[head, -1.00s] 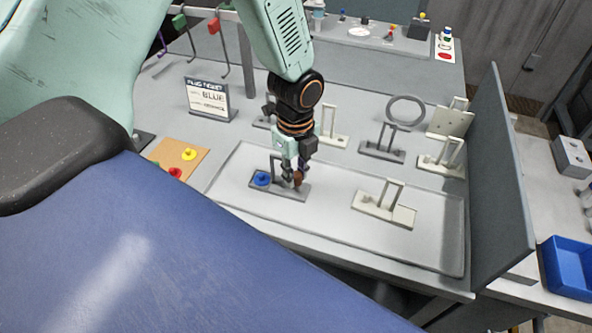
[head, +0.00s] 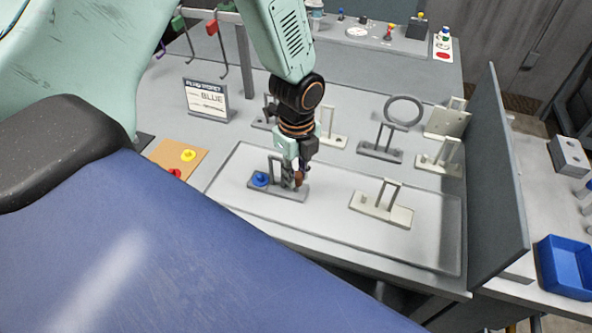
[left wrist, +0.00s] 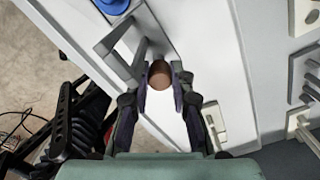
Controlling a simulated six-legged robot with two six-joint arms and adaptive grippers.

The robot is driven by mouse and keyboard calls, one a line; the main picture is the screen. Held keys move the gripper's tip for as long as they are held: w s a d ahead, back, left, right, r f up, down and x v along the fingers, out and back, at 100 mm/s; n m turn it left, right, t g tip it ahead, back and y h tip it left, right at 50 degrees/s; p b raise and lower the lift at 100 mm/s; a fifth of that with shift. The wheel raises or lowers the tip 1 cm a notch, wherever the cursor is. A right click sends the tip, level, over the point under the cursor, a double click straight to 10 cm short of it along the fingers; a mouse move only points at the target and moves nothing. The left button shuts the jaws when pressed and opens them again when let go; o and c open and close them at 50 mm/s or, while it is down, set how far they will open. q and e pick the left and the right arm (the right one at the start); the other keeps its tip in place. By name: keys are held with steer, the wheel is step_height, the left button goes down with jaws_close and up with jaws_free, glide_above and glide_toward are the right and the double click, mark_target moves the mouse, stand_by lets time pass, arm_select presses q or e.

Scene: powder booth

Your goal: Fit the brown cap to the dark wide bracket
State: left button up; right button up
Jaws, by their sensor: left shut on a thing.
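The dark wide bracket (head: 263,188) lies in the pale tray, with an upright loop near its middle and a blue cap (head: 260,179) on its left end. My left gripper (head: 298,175) points down at the bracket's right end. It is shut on the brown cap (head: 299,180), which partly shows in the head view. In the left wrist view the brown cap (left wrist: 159,75) sits between the two fingertips, beside the bracket's loop (left wrist: 121,48). I cannot tell whether the cap touches the bracket's plate. My right gripper is not in view.
A cream bracket (head: 370,207) stands to the right in the tray (head: 330,232). More brackets stand behind, one with a ring (head: 404,111). A grey panel (head: 497,180) bounds the right side. A sign (head: 206,99) and an orange board (head: 176,158) are at left.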

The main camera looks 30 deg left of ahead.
arm_select(q)
steer(key=shift+f+b, duration=0.55)
steer(key=shift+f, duration=0.6)
stand_by(0.5)
steer(key=o, duration=0.8)
steer(key=shift+r, duration=0.15)
step_height(320, 180, up, 12)
steer(key=shift+s+f, duration=0.1)
steer(key=shift+f, duration=0.05)
